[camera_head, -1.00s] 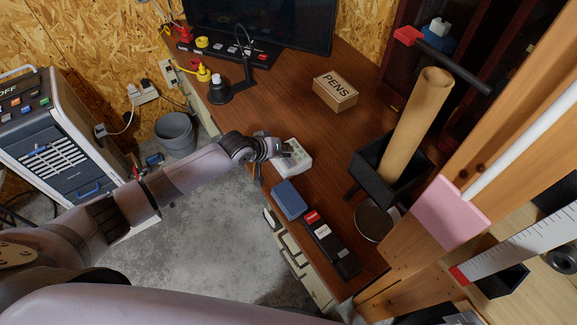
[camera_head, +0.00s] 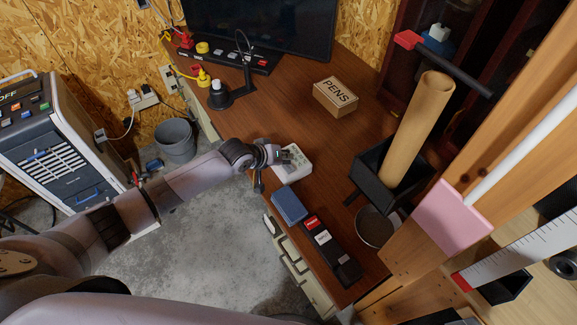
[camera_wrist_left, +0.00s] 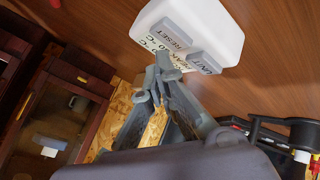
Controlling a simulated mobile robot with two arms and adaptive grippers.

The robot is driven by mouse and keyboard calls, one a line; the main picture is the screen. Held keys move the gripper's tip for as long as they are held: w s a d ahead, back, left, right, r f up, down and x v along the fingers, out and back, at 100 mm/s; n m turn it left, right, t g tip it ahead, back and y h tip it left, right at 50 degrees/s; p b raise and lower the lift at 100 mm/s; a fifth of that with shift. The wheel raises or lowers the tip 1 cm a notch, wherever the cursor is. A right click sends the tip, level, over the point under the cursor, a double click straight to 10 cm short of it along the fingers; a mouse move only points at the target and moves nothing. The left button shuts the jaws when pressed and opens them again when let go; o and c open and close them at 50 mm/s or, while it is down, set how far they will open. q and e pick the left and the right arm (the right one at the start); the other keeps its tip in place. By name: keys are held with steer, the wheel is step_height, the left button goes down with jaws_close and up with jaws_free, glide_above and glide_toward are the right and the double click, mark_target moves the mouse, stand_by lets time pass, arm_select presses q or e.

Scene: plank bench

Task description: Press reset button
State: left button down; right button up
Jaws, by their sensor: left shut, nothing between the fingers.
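A small white box (camera_head: 293,163) with grey buttons lies on the brown desk, near its front edge. In the left wrist view the white box (camera_wrist_left: 205,18) shows large at the top, with a grey button marked RESET (camera_wrist_left: 171,33) and another marked UNIT (camera_wrist_left: 205,62). My left gripper (camera_head: 279,157) is shut and empty at the left side of the box. In the left wrist view its fingertips (camera_wrist_left: 166,66) are just below the RESET button, over the box's lettered edge; I cannot tell whether they touch. My right gripper is not in view.
A blue block (camera_head: 289,204) and a black strip with red and white switches (camera_head: 323,238) lie nearer the desk's front edge. A PENS box (camera_head: 335,96) and a black holder with a cardboard tube (camera_head: 417,125) stand beyond. The desk (camera_head: 285,110) is clear behind the white box.

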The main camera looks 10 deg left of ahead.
mark_target(286, 166)
arm_select(q)
steer(key=shift+f, duration=0.2)
stand_by(0.4)
steer(key=shift+f, duration=0.25)
steer(key=shift+f+b, duration=0.45)
steer(key=shift+f, duration=0.05)
stand_by(0.6)
steer(key=shift+r, duration=0.1)
steer(key=shift+r+p, duration=0.85)
steer(key=shift+p, duration=0.15)
step_height(286, 166, up, 5)
steer(key=p, duration=0.5)
